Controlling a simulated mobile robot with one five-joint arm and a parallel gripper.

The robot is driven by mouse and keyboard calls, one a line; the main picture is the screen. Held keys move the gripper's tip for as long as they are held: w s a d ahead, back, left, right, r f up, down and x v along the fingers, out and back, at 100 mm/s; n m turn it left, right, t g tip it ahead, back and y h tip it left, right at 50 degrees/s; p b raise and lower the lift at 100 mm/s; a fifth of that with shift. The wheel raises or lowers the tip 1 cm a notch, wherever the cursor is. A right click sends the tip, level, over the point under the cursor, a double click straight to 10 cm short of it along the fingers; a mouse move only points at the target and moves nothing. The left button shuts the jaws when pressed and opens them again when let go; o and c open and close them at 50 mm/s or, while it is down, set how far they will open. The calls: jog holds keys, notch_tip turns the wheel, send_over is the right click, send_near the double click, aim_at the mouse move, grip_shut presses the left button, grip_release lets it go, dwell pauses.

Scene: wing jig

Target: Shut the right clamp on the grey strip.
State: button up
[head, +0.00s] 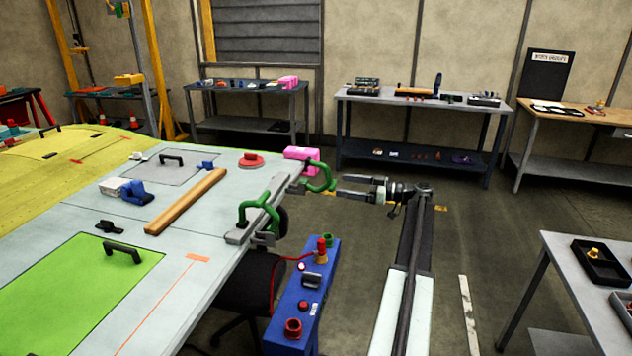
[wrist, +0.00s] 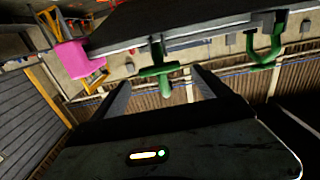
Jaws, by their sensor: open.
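Two green C-clamps sit on the grey strip (head: 274,192) along the wing panel's edge. The right clamp (head: 322,180) is at the strip's far end. The left clamp (head: 262,212) is nearer the camera. My gripper (head: 342,186) is open and empty, just right of the right clamp and pointing at it. In the wrist view, the right clamp's T-shaped green handle (wrist: 158,71) shows between and beyond my two fingers (wrist: 160,84), apart from them. The left clamp (wrist: 266,52) shows farther right there. Whether the right clamp's jaw touches the strip cannot be told.
A pink block (head: 302,154) lies beside the right clamp, also left in the wrist view (wrist: 78,62). The wing panel (head: 190,262) fills the left. A blue bench (head: 306,290) with a red bottle stands below its edge. Open floor (head: 470,235) lies right of my arm.

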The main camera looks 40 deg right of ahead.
aim_at(331, 183)
jog(key=x, duration=0.8)
grip_shut()
jog(key=shift+r, duration=0.1)
